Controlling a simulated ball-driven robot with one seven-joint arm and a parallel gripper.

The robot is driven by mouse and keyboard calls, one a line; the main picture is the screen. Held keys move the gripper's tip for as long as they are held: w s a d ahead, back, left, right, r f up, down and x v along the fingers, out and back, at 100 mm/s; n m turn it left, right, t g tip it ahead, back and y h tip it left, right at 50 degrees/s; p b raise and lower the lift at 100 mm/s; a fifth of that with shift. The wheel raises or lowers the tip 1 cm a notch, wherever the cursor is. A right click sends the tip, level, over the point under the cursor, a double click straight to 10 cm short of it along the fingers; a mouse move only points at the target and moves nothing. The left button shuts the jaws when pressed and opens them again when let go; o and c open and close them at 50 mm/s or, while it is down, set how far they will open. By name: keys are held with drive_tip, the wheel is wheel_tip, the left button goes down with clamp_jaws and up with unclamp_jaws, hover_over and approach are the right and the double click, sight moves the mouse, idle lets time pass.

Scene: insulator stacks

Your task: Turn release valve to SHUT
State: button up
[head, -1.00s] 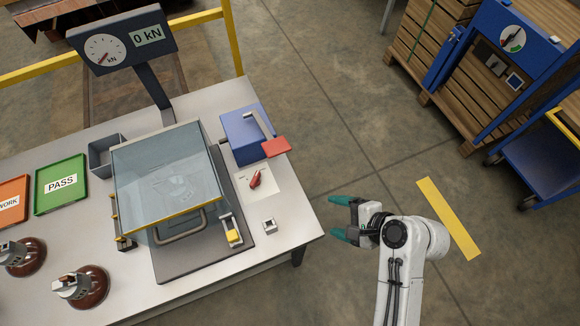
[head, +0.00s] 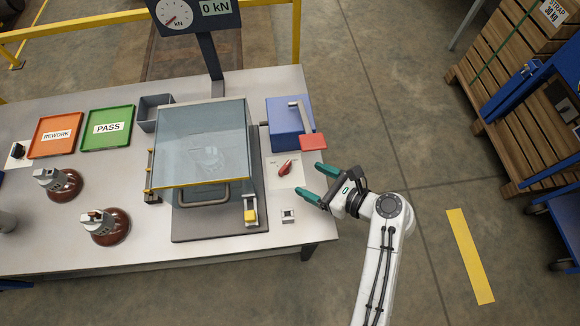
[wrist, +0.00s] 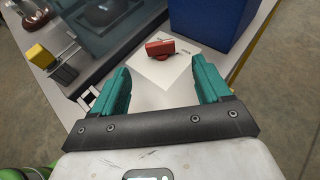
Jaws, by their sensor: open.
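The release valve is a small red handle (head: 285,168) on a white plate (head: 291,179) at the right end of the bench, in front of the blue pump box. Its label text is too small to read. In the wrist view the red handle (wrist: 160,47) lies beyond and between my fingertips. My gripper (head: 321,183) has green fingers and is open and empty at the bench's right edge, just right of the plate and apart from the handle. The wrist view shows both fingers of my gripper (wrist: 161,82) spread wide.
The blue box (head: 288,118) with a grey lever and red grip (head: 312,141) stands close behind the valve. A clear-covered test chamber (head: 203,145) with a yellow-tipped latch (head: 250,212) is to its left. A small grey block (head: 288,215) sits in front. Floor right of the bench is open.

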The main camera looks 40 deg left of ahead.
sight(287, 168)
drive_tip(key=x, duration=0.8)
drive_tip(key=shift+a+f, duration=0.15)
drive_tip(key=shift+a, duration=0.15)
drive_tip(key=c, duration=1)
drive_tip(key=shift+c, duration=0.2)
